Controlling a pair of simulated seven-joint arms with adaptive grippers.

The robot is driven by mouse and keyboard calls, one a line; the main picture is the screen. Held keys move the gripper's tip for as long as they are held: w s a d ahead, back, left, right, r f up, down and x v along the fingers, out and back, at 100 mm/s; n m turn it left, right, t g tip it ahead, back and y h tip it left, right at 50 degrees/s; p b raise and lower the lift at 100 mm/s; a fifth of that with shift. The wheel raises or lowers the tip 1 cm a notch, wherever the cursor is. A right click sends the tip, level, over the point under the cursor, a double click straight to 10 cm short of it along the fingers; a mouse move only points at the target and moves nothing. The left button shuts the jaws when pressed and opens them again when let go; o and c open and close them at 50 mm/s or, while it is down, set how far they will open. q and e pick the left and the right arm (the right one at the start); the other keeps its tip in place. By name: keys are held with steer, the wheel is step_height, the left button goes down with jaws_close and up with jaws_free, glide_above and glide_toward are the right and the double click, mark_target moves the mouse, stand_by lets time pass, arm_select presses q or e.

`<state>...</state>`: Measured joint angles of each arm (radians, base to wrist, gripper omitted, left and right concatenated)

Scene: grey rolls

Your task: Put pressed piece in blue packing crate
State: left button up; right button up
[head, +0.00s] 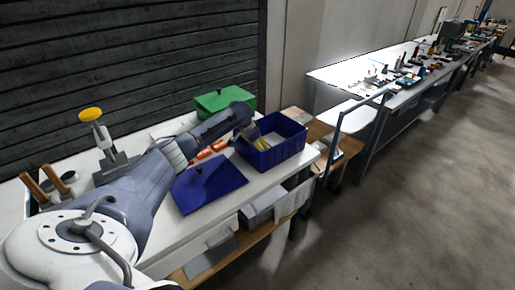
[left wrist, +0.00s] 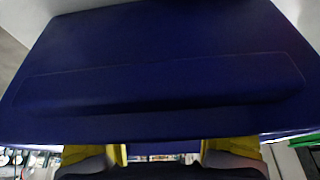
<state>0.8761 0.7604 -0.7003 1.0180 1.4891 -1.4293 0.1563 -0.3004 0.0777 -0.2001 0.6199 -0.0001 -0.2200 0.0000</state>
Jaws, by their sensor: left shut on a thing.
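The blue packing crate (head: 281,157) stands at the right end of the white workbench. My left gripper (head: 261,144), with yellow fingertips, is at the crate's left side, reaching over its rim into the opening. In the left wrist view a dark blue surface fills most of the picture, and the yellow fingers (left wrist: 165,152) stand apart at the bottom edge. My right gripper is not in view.
Orange-handled tools (head: 207,150) and a green bin (head: 226,101) are behind. A hand press with a yellow knob (head: 90,114) stands at the left. A blue rail (head: 335,145) rises right of the crate.

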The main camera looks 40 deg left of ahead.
arm_select(q)
steer(key=o, duration=1.3)
steer(key=shift+f, duration=0.1)
steer(key=shift+c, duration=0.2)
steer(key=v, duration=1.2)
